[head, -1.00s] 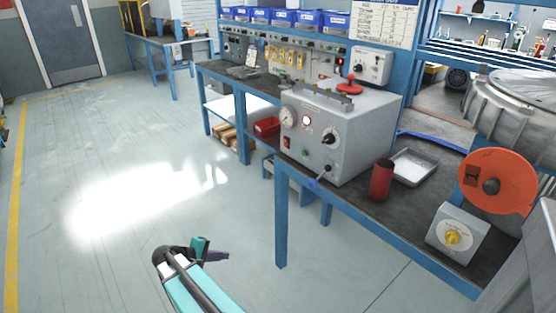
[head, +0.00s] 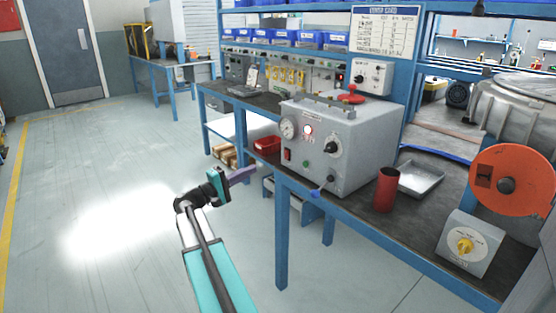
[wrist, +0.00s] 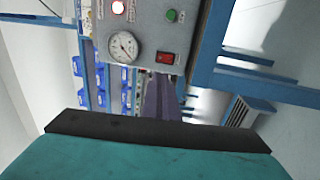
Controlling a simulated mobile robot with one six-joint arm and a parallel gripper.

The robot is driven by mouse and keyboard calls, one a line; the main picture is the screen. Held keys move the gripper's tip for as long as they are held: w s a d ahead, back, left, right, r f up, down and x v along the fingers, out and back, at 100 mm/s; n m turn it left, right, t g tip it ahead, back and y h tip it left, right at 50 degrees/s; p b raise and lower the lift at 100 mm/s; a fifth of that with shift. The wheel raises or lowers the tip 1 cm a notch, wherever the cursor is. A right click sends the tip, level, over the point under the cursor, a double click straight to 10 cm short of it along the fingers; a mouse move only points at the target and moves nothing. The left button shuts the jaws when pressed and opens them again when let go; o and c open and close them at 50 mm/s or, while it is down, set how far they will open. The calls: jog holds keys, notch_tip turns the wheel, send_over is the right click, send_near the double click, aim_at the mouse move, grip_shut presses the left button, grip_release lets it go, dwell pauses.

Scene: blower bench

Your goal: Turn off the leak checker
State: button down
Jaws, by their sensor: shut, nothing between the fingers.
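The leak checker is most likely the grey box (head: 355,160) on the blue bench, with a round gauge (head: 288,129), a lit red-white lamp (head: 308,130), a black knob (head: 332,147), a green button and a red rocker switch (head: 288,154) on its front. In the wrist view the gauge (wrist: 123,46), the red switch (wrist: 166,58), the lit lamp (wrist: 118,7) and the green button (wrist: 171,15) show turned sideways. My gripper (head: 250,174) is shut and empty, left of the box's front and apart from it. Its purple fingers (wrist: 160,97) point toward the panel near the red switch.
A red cylinder (head: 386,189), a metal tray (head: 421,178), a grey box with a yellow knob (head: 470,244) and an orange disc (head: 511,181) stand on the bench to the right. A red bin (head: 266,144) is behind my gripper. The floor at left is clear.

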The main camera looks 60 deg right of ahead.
aim_at(286, 152)
dwell(0.3)
jog(key=b+x, duration=0.1)
jog(key=x, duration=1.3)
jog(key=shift+s, duration=0.1)
